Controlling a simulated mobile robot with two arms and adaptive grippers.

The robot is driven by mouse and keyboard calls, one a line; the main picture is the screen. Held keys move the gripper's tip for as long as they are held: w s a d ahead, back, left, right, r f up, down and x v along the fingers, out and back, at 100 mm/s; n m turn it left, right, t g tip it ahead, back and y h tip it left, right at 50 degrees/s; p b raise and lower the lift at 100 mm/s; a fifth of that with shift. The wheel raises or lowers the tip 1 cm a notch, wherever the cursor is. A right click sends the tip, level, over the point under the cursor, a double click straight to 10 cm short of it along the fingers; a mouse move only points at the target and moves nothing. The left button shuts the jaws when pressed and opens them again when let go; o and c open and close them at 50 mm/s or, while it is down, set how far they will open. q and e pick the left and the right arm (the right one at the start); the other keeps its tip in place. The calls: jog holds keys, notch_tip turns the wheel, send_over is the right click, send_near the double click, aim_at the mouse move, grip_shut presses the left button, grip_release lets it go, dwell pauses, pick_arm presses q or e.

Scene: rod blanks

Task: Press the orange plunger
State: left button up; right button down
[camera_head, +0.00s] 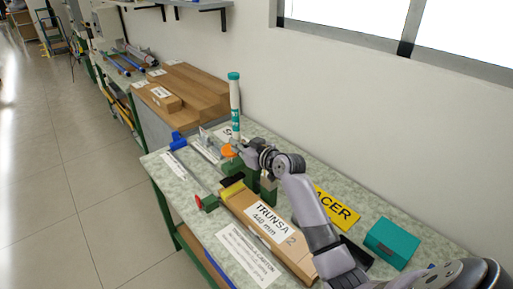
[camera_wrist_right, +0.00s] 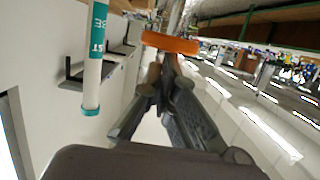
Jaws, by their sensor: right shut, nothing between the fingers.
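The orange plunger (camera_head: 229,150) sits near the far end of the workbench, above a small green fixture (camera_head: 268,187). My right gripper (camera_head: 240,150) is shut and empty, with its tip right beside the orange plunger. In the right wrist view the plunger shows as an orange disc (camera_wrist_right: 170,43) just beyond the closed fingertips (camera_wrist_right: 168,62). I cannot tell whether the fingers touch it. My left gripper is not in view.
A white tube with teal ends (camera_head: 235,100) stands upright just behind the plunger. The wall is behind.

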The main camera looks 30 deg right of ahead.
jog(key=b+v, duration=0.1)
jog(key=v, duration=0.7)
jog(key=shift+s+b, duration=0.35)
jog(key=shift+f, duration=0.2)
dwell(0.3)
